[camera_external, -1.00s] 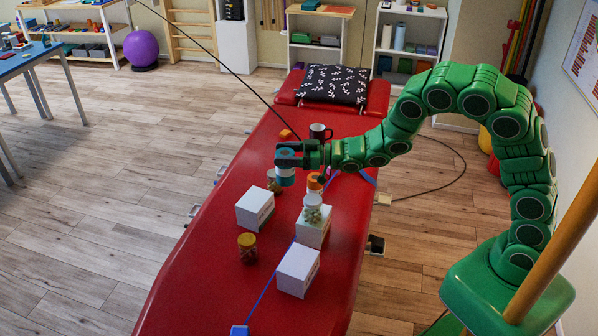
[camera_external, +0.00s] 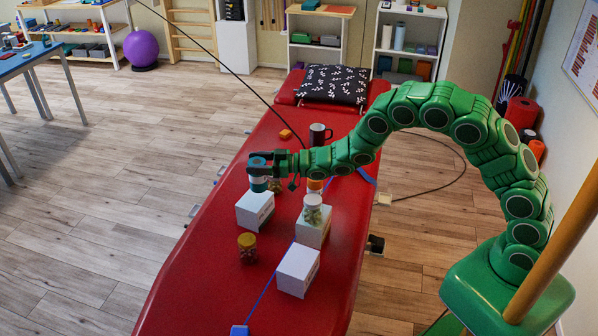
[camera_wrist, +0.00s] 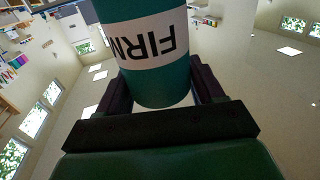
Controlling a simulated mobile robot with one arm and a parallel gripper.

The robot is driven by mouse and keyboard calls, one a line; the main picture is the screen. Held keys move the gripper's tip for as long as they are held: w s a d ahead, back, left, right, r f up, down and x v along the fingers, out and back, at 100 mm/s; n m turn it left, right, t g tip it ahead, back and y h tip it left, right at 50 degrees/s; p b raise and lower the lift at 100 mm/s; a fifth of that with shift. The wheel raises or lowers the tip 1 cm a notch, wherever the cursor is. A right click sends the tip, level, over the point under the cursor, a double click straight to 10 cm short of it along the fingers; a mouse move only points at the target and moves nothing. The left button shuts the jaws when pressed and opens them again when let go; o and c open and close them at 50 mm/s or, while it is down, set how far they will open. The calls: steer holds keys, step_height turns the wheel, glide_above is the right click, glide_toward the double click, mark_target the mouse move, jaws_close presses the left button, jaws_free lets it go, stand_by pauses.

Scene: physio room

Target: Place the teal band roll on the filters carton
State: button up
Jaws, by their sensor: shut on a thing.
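My gripper (camera_external: 262,163) is shut on the teal band roll (camera_external: 258,185), which hangs upright with a white label band. In the wrist view the roll (camera_wrist: 160,65) sits between the fingers, and its label reads "FIRM" upside down. The roll is just above the back edge of the left white carton (camera_external: 254,212); I cannot tell if it touches. A second white carton (camera_external: 311,235) bears a white-lidded jar (camera_external: 312,210). A third white carton (camera_external: 298,271) stands in front with a bare top. The carton lettering is too small to read, so I cannot tell which is filters.
The cartons stand on a red treatment table (camera_external: 190,280). A yellow-lidded jar (camera_external: 247,247) stands front left. Another jar (camera_external: 275,185) and an orange-topped container (camera_external: 315,186) are close to my gripper. A dark mug (camera_external: 319,135) and an orange block (camera_external: 286,134) stand further back.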

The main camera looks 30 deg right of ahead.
steer(key=shift+w+a+f, duration=0.35)
steer(key=shift+w+f, duration=0.15)
steer(key=shift+f, duration=0.2)
steer(key=shift+w+a+f, duration=0.35)
steer(key=shift+w+f, duration=0.15)
steer(key=shift+f, duration=1.65)
steer(key=shift+f, duration=0.15)
steer(key=o, duration=1.7)
steer(key=shift+c, duration=0.2)
steer(key=shift+s+d+r, duration=0.2)
steer(key=shift+d, duration=0.2)
steer(key=v, duration=1.1)
